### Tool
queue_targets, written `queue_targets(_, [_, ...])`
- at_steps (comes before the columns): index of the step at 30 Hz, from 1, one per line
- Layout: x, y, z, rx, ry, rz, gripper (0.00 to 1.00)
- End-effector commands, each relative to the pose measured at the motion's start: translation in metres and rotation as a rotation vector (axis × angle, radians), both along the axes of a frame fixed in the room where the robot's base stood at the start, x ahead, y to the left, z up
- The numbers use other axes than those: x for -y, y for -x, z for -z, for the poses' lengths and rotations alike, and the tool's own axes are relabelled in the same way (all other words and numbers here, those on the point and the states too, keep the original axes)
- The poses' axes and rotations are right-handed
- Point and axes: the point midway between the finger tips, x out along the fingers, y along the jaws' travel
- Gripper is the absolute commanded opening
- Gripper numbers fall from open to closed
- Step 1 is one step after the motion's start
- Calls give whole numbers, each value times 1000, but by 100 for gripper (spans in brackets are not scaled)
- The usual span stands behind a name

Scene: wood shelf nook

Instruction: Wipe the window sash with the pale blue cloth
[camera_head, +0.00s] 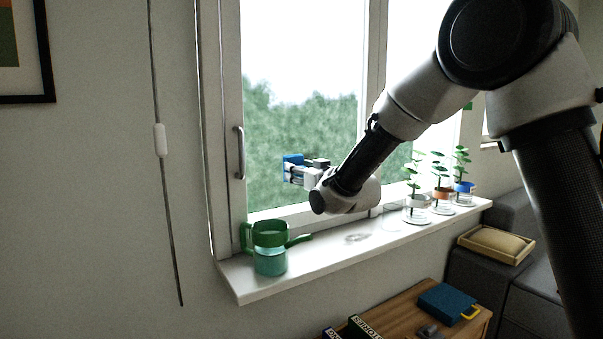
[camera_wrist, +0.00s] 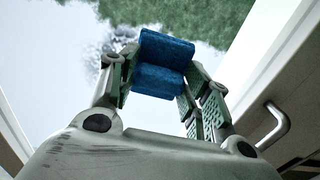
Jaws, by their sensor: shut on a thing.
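My gripper (camera_head: 293,172) is shut on a blue, folded, thick-looking cloth (camera_head: 291,160), a stronger blue than pale. In the wrist view the cloth (camera_wrist: 160,62) sits between the two fingers of my gripper (camera_wrist: 157,78). The window sash (camera_head: 229,125) is white, with a grey handle (camera_head: 239,153) on its left upright. The handle also shows in the wrist view (camera_wrist: 277,127). The cloth is in front of the left pane, right of the handle; I cannot tell if it touches the glass. A grey speckled patch shows beside the cloth in the wrist view.
A green watering can (camera_head: 270,249) stands at the left of the white sill (camera_head: 330,251). Several small potted plants (camera_head: 440,190) stand in a row at its right. A clear dish (camera_head: 356,237) lies between. A wooden table (camera_head: 400,317) with a blue box (camera_head: 447,303) is below.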

Motion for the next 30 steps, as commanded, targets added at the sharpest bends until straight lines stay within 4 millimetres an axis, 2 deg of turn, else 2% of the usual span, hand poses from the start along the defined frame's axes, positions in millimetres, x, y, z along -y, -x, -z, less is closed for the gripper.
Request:
queue_targets(9, [0,-5,0,1,-1,1,29])
queue_targets(18, [23,-18,0,0,0,2,29])
queue_targets(26, [31,-24,0,0,0,1,29])
queue_targets(30, [42,-32,0,1,0,3,29])
